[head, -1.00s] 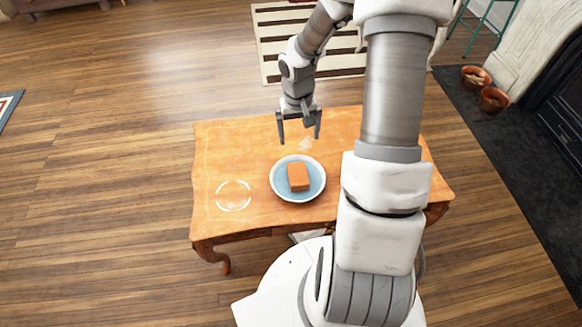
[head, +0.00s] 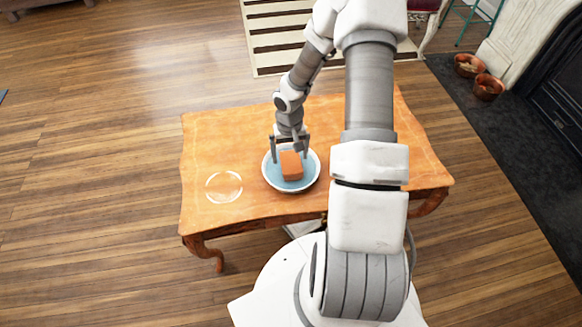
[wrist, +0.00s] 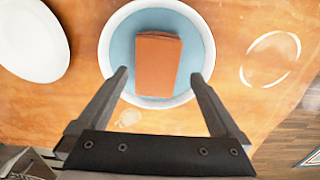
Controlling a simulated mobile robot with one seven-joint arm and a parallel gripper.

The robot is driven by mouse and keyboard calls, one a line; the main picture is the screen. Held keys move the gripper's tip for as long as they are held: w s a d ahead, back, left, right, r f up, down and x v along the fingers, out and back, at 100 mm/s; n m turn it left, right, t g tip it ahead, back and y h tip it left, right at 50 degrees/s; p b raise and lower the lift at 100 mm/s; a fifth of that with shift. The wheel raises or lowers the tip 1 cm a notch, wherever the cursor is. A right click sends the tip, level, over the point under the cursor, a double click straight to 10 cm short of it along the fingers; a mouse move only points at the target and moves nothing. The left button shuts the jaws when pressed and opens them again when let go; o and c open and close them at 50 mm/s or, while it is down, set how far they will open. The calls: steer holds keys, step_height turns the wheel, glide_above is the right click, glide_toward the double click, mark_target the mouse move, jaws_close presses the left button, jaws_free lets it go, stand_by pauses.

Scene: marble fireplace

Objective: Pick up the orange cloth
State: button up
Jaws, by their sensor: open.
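The orange cloth (head: 291,166) is a folded, block-like bundle lying in a blue bowl with a white rim (head: 268,182) on the wooden table. In the wrist view the cloth (wrist: 157,64) lies in the middle of the bowl (wrist: 111,50). My gripper (head: 288,159) is open and empty at the far side of the bowl. In the wrist view its fingertips (wrist: 160,74) stand apart, one to each side of the cloth's near end. I cannot tell how far above the cloth they are.
The wooden table (head: 215,150) has a clear ring-shaped item (head: 223,186) at left. A white plate (wrist: 33,38) shows in the wrist view, beside the bowl. My arm hides the table's right part in the head view. Copper pots (head: 488,88) stand by the fireplace.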

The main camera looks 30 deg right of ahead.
mark_target(291, 162)
steer(key=f, duration=0.1)
steer(key=f+b, duration=0.1)
steer(key=f, duration=0.1)
steer(key=f+b, duration=0.1)
steer(key=f, duration=0.1)
steer(key=shift+w+d+f, duration=0.15)
steer(key=shift+d, duration=0.15)
steer(key=c, duration=1.4)
steer(key=shift+r, duration=0.6)
steer(key=r+p, duration=0.1)
steer(key=r, duration=0.1)
steer(key=r+p, duration=0.1)
steer(key=r, duration=0.1)
steer(key=shift+d, duration=0.2)
steer(key=s+d+r+p, duration=0.1)
steer(key=s+d+r, duration=0.1)
steer(key=s, duration=0.1)
steer(key=s+d+r+p, duration=0.1)
steer(key=s+d+r, duration=0.1)
steer(key=d, duration=0.1)
steer(key=s+d+r+p, duration=0.1)
steer(key=s+d+r, duration=0.1)
steer(key=s, duration=0.1)
steer(key=shift+s+d, duration=0.3)
